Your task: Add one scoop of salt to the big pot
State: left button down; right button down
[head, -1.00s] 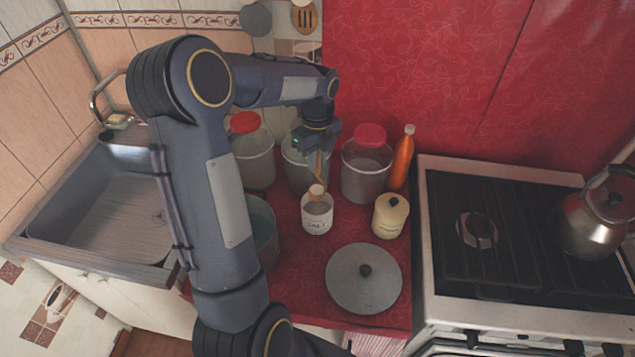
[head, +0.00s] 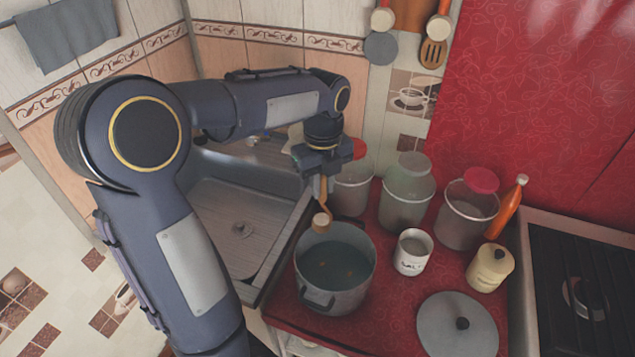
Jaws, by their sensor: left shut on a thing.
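My left gripper (head: 323,172) is shut on the handle of a wooden scoop (head: 322,222). The scoop hangs down over the back rim of the big pot (head: 337,303). The pot stands on the red counter, holding bluish liquid with a few small orange bits. I cannot tell whether salt is in the scoop. The white salt jar (head: 411,262) stands open to the right of the pot, with pale salt inside. My right gripper is not in view.
Jars with red (head: 472,205) and grey-green (head: 406,190) lids stand behind. A cream canister (head: 490,268), an orange bottle (head: 506,208) and a grey pot lid (head: 457,325) are to the right. The sink (head: 235,230) is left, the stove (head: 585,290) far right.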

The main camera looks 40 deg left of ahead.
pick_arm(q)
jog(key=shift+d+f, duration=0.1)
dwell(0.3)
jog(key=s+d+f+y+b, duration=0.1)
jog(key=d+f+y+b, duration=0.1)
jog(key=d+f+b, duration=0.2)
jog(key=shift+s+d+f+t, duration=0.15)
jog(key=shift+d+f+t, duration=0.1)
jog(key=shift+d+t, duration=0.1)
jog(key=shift+d, duration=0.1)
dwell(0.5)
jog(key=shift+s+d+f+t+y+b, duration=0.1)
jog(key=shift+s+d+y+b, duration=0.05)
jog(key=shift+d+y, duration=0.4)
jog(key=shift+s+d+f+t+y+b, duration=0.1)
jog(key=shift+s+d+t+y+b, duration=0.1)
jog(key=shift+d+y, duration=0.3)
jog(key=shift+s+d+f+t+y+b, duration=0.1)
jog(key=shift+d+y+b, duration=0.05)
jog(key=shift+d+y, duration=0.4)
